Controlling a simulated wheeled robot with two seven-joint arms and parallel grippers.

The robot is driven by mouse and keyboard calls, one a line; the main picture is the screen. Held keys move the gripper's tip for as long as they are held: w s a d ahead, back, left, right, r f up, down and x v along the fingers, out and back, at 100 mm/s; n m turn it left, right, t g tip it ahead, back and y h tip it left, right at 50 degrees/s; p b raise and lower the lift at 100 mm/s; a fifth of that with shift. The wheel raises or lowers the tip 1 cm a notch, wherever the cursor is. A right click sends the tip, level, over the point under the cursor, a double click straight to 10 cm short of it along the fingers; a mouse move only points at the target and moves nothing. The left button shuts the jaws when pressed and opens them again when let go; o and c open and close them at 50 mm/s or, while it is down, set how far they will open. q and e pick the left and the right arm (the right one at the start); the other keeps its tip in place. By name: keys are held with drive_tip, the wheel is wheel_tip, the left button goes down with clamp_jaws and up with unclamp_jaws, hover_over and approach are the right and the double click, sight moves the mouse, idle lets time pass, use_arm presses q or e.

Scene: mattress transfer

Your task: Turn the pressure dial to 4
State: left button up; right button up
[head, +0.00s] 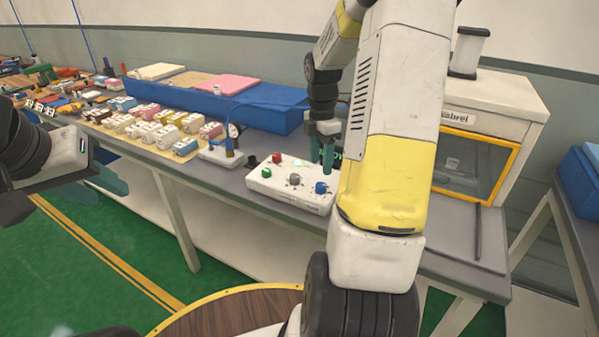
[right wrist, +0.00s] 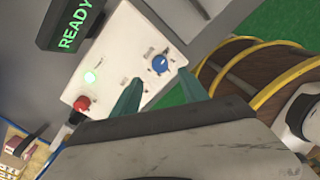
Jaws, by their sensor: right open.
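A white control box (head: 292,186) stands on the grey bench in the middle of the head view. The labels are too small to read, so I cannot tell which is the pressure dial. My right gripper (right wrist: 160,86) is open, with its teal fingers above the box. In the right wrist view the blue dial (right wrist: 160,63) shows just beyond the gap between them, apparently untouched. My left gripper (head: 108,178) is at the left, its jaw state unclear.
A dark display reading READY (right wrist: 74,28) stands behind the box, mostly hidden by my right arm in the head view. A blue tray (head: 215,103) and several small blocks lie left of the box. A white cabinet with a yellow-framed window (head: 475,160) stands at right.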

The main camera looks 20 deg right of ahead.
sight(320, 184)
wheel_tip(320, 184, down, 8)
drive_tip(key=shift+s+r, duration=0.15)
idle(0.3)
clamp_jaws()
